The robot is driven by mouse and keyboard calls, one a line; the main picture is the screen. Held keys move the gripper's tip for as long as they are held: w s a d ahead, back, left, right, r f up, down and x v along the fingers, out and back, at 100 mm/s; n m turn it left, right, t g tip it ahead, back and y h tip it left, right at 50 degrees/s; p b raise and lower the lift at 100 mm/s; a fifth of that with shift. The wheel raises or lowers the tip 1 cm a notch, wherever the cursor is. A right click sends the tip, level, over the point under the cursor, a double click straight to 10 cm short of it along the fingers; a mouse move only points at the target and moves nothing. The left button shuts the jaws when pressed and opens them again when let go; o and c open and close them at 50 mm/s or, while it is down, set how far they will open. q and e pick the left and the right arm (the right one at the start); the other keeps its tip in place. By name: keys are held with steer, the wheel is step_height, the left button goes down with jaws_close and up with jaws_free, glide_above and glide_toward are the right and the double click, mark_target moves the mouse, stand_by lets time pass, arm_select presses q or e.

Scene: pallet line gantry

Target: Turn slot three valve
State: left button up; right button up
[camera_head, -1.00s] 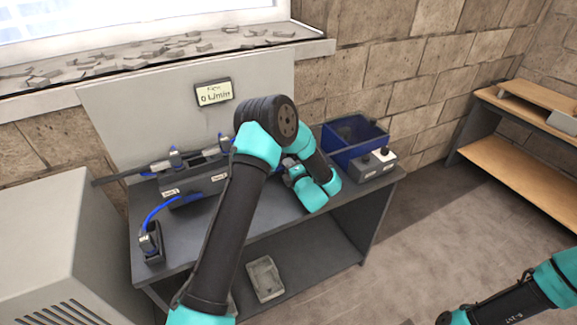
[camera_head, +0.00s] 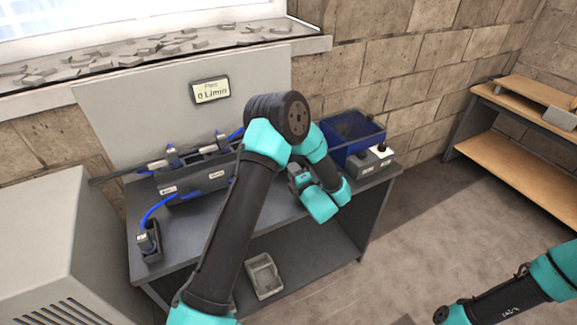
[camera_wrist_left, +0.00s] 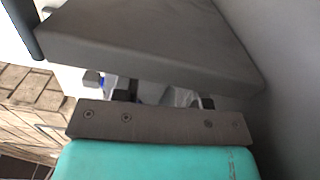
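A dark grey manifold box (camera_head: 186,188) stands on the grey workbench (camera_head: 178,248) with small labels on its front. My left arm hides the box's right end, so I cannot make out a slot three valve. My left gripper (camera_head: 297,172) is right of the box, largely hidden by my own arm. In the left wrist view its two dark fingers (camera_wrist_left: 162,95) stand apart with nothing seen between them.
A display (camera_head: 211,91) on the back panel reads 0 L/min. A blue bin (camera_head: 343,152) and a grey two-knob box (camera_head: 370,162) stand at the bench's right. A separate fitting (camera_head: 148,241) with a blue hose is at the left. A grey tray (camera_head: 264,277) lies on the lower shelf.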

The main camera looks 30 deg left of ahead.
arm_select(q)
steer(key=v, duration=1.1)
steer(key=shift+d, duration=0.15)
steer(key=shift+r, duration=0.1)
